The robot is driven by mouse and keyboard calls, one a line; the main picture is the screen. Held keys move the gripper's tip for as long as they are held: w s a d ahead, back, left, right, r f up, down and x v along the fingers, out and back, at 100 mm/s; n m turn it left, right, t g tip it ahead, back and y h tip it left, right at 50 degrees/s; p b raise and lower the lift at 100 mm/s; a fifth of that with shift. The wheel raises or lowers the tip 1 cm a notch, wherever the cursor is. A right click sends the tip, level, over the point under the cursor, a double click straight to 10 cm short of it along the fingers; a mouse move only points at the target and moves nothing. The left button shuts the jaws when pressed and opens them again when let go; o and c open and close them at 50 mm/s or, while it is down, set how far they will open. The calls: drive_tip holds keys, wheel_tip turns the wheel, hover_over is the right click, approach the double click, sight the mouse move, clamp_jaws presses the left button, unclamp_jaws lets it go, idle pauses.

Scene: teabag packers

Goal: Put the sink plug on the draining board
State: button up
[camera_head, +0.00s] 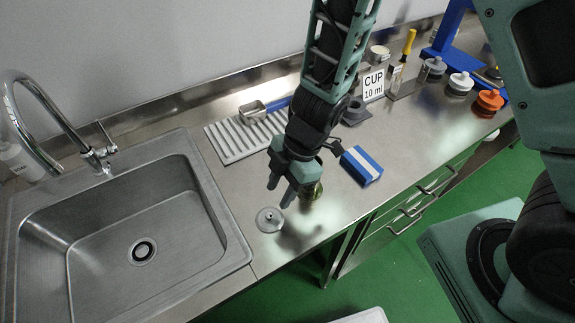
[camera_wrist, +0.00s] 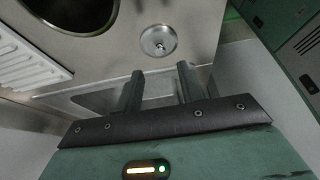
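The sink plug (camera_head: 269,219) is a grey disc with a small knob on top. It lies flat on the steel counter between the sink and the front edge; the wrist view also shows it (camera_wrist: 158,41), whole and clear. My gripper (camera_head: 281,190) is above the counter, just behind and above the plug in the head view. Its two fingers are apart and empty in the wrist view (camera_wrist: 160,69), with the plug beyond their tips. The ribbed white draining board (camera_head: 229,143) lies behind the gripper, partly hidden by my arm; part shows in the wrist view (camera_wrist: 30,68).
The sink (camera_head: 100,225) with its tap (camera_head: 95,155) is at left. A metal scoop (camera_head: 253,112) with a blue handle lies on the draining board. Several items line the back.

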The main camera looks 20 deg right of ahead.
drive_tip(key=w+d+r+m+t+h, duration=0.1)
drive_tip(key=r+m+t, duration=0.15)
drive_tip(key=r, duration=0.25)
drive_tip(key=w+d+r+m+t+h+p, duration=0.1)
drive_tip(key=d+r+m, duration=0.15)
drive_tip(key=r, duration=0.35)
drive_tip(key=w+r+m+t+h, duration=0.1)
drive_tip(key=r+m+t, duration=0.15)
drive_tip(key=r, duration=0.25)
drive_tip(key=s+d+r+m+g, duration=0.1)
drive_tip(key=s+r+m+g, duration=0.1)
drive_tip(key=s, duration=0.5)
drive_tip(key=s+d+r+m+g, duration=0.1)
drive_tip(key=s+m, duration=0.3)
drive_tip(key=s, duration=0.4)
drive_tip(key=shift+s+r+g+h, duration=0.15)
drive_tip(key=shift+r+g+h, duration=0.25)
drive_tip(key=shift+r+g, duration=0.45)
drive_tip(key=shift+f, duration=0.1)
wheel_tip(320, 180, down, 7)
drive_tip(key=b, duration=0.7)
